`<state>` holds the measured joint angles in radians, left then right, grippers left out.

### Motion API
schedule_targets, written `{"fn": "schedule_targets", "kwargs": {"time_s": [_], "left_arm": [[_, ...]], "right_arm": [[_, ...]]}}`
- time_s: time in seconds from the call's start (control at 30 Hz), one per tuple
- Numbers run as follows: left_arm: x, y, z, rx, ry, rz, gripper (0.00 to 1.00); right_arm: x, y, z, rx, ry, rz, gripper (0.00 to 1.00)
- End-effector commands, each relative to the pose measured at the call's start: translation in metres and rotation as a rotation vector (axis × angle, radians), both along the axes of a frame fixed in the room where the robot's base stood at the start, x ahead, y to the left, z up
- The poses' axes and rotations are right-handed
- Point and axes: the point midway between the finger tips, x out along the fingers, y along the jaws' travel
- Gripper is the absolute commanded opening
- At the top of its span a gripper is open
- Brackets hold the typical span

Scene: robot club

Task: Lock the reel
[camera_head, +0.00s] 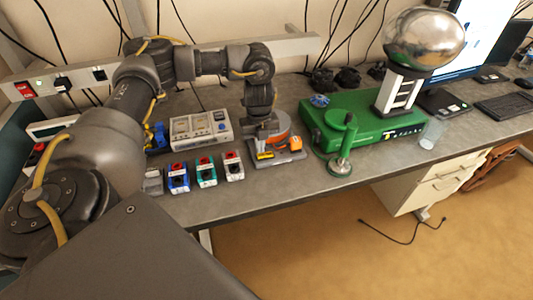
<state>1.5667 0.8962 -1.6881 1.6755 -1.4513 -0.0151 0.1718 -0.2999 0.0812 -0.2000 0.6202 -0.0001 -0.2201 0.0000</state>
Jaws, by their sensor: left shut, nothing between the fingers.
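A small device with a grey base (278,157) and an orange round part (279,139) stands on the bench, right of centre; it appears to be the reel. It has a yellow part (264,156) at its front left and an orange block (295,143) at its right. My left gripper (262,128) points down over the device's back left. It is shut and empty. It covers part of the orange round part, and I cannot tell whether it touches it. My right gripper is not in view.
Small blue, green and white boxes (206,172) with red tops stand in a row left of the device. A grey panel (201,130) is behind them. A green machine (365,128) with a silver sphere (424,38) stands at right. The bench front is clear.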

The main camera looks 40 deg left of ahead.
Motion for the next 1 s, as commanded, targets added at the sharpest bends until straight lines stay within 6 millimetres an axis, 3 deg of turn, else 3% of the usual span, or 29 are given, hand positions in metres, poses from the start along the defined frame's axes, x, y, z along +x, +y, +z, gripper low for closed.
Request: {"fn": "schedule_targets", "kwargs": {"time_s": [1.0], "left_arm": [[0.0001,0.0,-0.0094,0.0,0.0,0.0,0.0]], "right_arm": [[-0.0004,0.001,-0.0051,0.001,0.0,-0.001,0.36]]}}
